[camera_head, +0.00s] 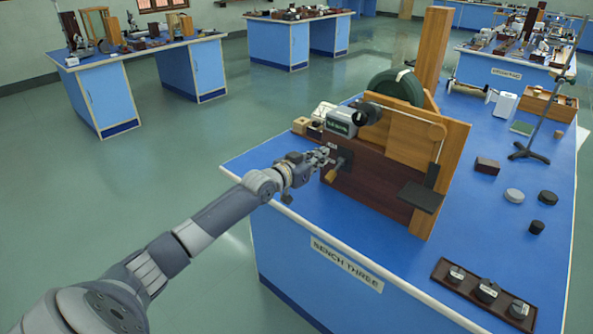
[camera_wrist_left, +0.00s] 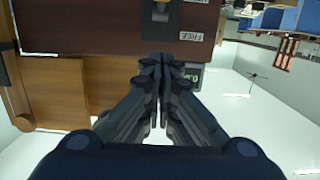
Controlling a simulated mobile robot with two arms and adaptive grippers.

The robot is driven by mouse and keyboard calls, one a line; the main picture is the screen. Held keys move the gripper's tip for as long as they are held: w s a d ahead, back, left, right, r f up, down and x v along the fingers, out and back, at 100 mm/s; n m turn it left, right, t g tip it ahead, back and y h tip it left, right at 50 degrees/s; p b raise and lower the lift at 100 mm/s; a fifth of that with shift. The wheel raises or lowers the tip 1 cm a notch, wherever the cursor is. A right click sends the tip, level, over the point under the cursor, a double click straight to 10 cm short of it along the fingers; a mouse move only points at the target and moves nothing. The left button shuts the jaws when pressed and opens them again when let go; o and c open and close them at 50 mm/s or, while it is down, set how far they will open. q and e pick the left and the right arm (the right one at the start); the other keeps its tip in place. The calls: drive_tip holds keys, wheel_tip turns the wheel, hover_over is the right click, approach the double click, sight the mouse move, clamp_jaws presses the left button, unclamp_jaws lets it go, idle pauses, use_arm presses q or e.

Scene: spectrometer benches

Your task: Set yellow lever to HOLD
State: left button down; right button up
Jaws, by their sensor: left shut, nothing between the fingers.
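The yellow lever (camera_head: 333,173) is on the dark red-brown front panel (camera_head: 367,190) of the wooden apparatus on the bench. In the head view it slants down from a dark mount. In the wrist view the yellow lever (camera_wrist_left: 160,9) shows at the top edge, partly cut off, on a dark plate. A white label reading FREE (camera_wrist_left: 190,36) is beside it, and another label is cut off at the top edge. My left gripper (camera_head: 327,154) is at the panel, close to the lever mount. Its fingers (camera_wrist_left: 161,62) are together and empty; contact with the lever cannot be told.
The apparatus carries a grey box (camera_head: 341,123), a dark green wheel (camera_head: 396,87) and a dark shelf (camera_head: 420,197). Weights and a stand (camera_head: 535,135) are to the right. Bare blue bench top lies before the panel.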

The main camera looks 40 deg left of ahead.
use_arm(q)
drive_tip(key=s+f+b, duration=0.1)
drive_tip(key=s+f, duration=0.1)
drive_tip(key=s, duration=0.7)
drive_tip(key=shift+a+f, duration=0.25)
drive_tip(key=shift+a, duration=0.1)
use_arm(e)
drive_tip(key=shift+w+f, duration=0.1)
drive_tip(key=shift+f, duration=0.8)
use_arm(q)
drive_tip(key=shift+s, duration=0.1)
